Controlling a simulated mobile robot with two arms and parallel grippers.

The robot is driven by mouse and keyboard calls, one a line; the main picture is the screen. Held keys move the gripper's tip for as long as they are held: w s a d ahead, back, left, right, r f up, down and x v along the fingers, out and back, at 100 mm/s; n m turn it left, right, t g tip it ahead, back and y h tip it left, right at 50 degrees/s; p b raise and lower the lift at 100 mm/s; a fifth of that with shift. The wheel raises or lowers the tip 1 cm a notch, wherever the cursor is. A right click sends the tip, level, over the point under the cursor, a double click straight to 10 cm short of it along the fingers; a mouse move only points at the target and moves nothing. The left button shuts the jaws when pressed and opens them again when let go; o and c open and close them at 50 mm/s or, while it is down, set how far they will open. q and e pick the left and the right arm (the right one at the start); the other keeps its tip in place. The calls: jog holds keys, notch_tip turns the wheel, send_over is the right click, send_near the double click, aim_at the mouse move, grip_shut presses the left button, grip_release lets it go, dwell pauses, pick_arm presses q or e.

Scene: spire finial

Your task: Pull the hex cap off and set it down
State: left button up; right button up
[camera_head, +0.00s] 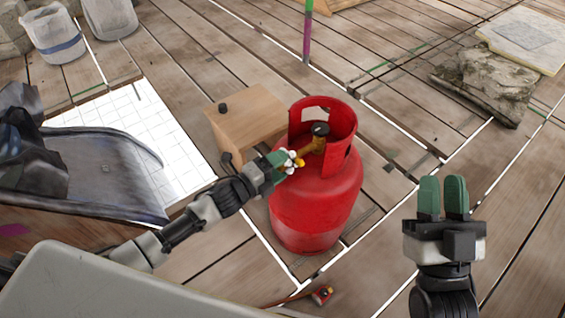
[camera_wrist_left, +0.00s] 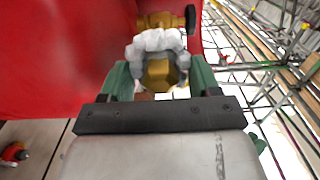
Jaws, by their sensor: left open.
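A red gas cylinder (camera_head: 315,205) stands upright on the plank floor, with a brass valve (camera_head: 313,146) and black knob (camera_head: 320,129) inside its collar. A brass hex cap (camera_wrist_left: 160,75) sits at the valve's outlet, with a lumpy grey-white ring (camera_wrist_left: 158,42) around its far side. My left gripper (camera_head: 283,160) is at the outlet. In the left wrist view, its green fingers (camera_wrist_left: 160,80) are apart, one on each side of the cap; contact is not clear. My right gripper (camera_head: 443,198) is raised at the right, away from the cylinder, with its fingers close together and nothing visible between them.
A small wooden box (camera_head: 246,117) with a black item on top stands behind the cylinder. A regulator with a hose (camera_head: 321,295) lies on the floor in front. A dark sheet-like object (camera_head: 110,175) is at the left. Stone slabs (camera_head: 486,85) lie at the back right.

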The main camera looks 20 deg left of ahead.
jog(key=shift+w+f+g, duration=0.1)
jog(key=shift+w+g, duration=0.1)
jog(key=shift+g, duration=0.1)
dwell(0.4)
